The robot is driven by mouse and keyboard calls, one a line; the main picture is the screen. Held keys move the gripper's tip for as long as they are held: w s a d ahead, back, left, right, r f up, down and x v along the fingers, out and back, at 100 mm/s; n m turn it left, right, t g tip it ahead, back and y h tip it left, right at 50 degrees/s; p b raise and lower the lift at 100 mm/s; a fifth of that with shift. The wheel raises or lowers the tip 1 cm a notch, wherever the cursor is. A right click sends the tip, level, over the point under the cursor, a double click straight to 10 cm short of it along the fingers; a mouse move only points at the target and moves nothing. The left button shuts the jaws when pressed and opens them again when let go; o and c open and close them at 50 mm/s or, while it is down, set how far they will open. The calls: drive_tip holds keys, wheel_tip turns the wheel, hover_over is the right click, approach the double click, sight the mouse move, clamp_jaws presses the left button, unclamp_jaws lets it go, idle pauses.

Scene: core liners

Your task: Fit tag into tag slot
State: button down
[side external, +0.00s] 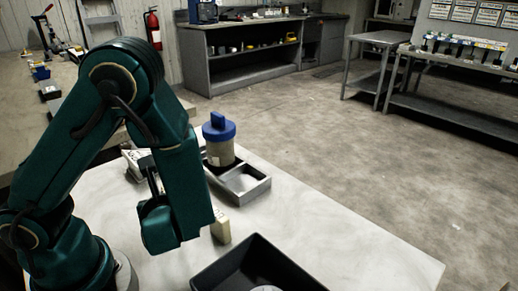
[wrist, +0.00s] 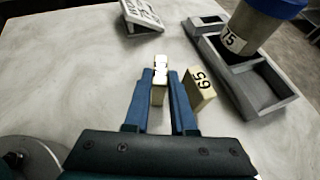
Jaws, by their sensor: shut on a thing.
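In the wrist view my gripper (wrist: 160,76) has its two blue fingers shut on a small cream tag (wrist: 158,92), whose face is hard to read. A second cream tag (wrist: 201,88) with dark digits stands just right of the right finger. The grey holder (wrist: 288,98) lies to the right, apart from the held tag. It has an open square recess and a small rectangular slot (wrist: 206,21) at its far-left end. In the side view the holder (side external: 262,190) is beyond my arm. A cream tag (side external: 221,226) shows beside my arm; which one I cannot tell. My fingers are hidden there.
A blue-capped liner (side external: 220,152) stands in the holder's far part; its label reads 75 in the wrist view. A black bin (side external: 232,272) sits at the table's front. A white number card (wrist: 142,15) lies at the back. The table's right side is clear.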

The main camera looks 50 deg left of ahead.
drive_tip(key=c, duration=0.7)
unclamp_jaws()
drive_tip(key=shift+c, duration=0.2)
